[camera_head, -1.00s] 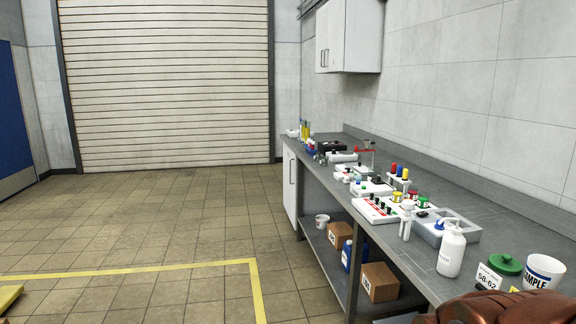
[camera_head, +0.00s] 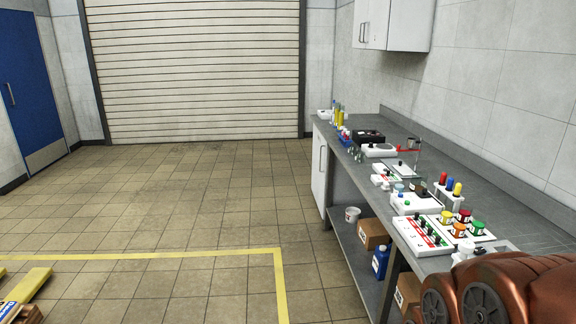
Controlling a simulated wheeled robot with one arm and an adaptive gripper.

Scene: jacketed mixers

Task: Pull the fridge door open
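A white door (camera_head: 319,172) with a vertical bar handle (camera_head: 322,159) stands under the far end of the grey bench. It looks shut. I cannot tell from this view whether it is the fridge door; no other fridge is recognisable. My copper-coloured arm links show at the lower right, in front of the near part of the bench. My gripper is out of view, so what it does is hidden.
The grey bench (camera_head: 522,205) runs along the right wall, crowded with instruments and coloured-lid jars. Boxes, a blue bottle (camera_head: 380,262) and a white tub (camera_head: 352,214) sit on its lower shelf. Open tiled floor lies left of it. A yellow object (camera_head: 28,285) lies at the lower left.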

